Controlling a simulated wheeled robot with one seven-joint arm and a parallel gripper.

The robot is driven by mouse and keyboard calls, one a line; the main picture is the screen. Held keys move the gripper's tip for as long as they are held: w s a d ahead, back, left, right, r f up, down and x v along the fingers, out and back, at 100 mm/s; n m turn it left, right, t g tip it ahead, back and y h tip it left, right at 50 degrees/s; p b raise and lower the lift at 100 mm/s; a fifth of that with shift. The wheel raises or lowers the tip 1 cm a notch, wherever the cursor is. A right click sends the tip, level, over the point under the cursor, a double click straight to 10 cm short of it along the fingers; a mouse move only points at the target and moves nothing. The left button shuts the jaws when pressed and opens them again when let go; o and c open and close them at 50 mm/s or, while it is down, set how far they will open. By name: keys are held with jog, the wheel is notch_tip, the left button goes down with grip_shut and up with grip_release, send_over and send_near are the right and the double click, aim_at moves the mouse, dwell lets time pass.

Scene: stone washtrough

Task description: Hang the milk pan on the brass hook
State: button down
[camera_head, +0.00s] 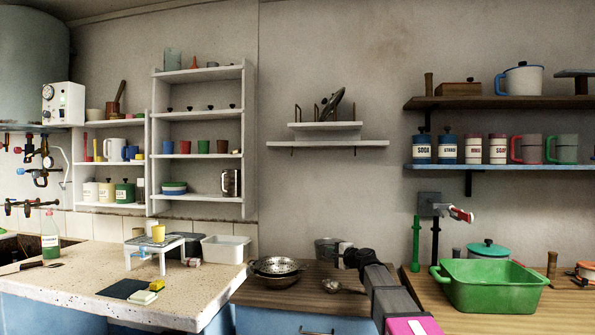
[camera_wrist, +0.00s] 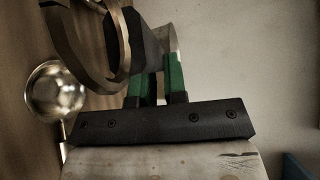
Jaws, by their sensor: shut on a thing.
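The milk pan appears to be the small grey metal pot (camera_head: 325,247) near the back of the wooden counter in the head view. In the wrist view, its curved metal rim (camera_wrist: 126,50) fills the upper left. My gripper (camera_head: 347,257) is just right of the pan. In the wrist view, its green fingers (camera_wrist: 163,75) are shut on what looks like the pan's handle (camera_wrist: 152,42), partly hidden by the fingers. I cannot tell whether the pan touches the counter. I cannot make out a brass hook in either view.
A metal ladle (camera_head: 343,287) lies close below the gripper; its bowl also shows in the wrist view (camera_wrist: 55,90). A colander (camera_head: 277,266) sits to the left. A green basin (camera_head: 490,284) stands at right. The wall above the pan is bare up to a small white shelf (camera_head: 327,143).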

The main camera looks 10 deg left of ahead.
jog(key=s+d+r+m+t+h, duration=0.2)
jog(key=d+r+m+h, duration=0.3)
jog(key=d, duration=0.6)
jog(key=s+d+m+t+h, duration=0.2)
jog(key=d+m+t+h, duration=0.15)
jog(key=d+h, duration=0.55)
jog(key=w+a+f+n+g+y, duration=0.2)
jog(key=a+n+y, duration=0.2)
jog(key=a+y, duration=0.3)
jog(key=w+a+f+n+g+y, duration=0.2)
jog(key=a+y, duration=0.5)
jog(key=a, duration=0.6)
jog(key=shift+f+n+g, duration=0.45)
jog(key=shift+n+g, duration=0.3)
jog(key=shift+n, duration=0.5)
jog(key=shift+f, duration=4.95)
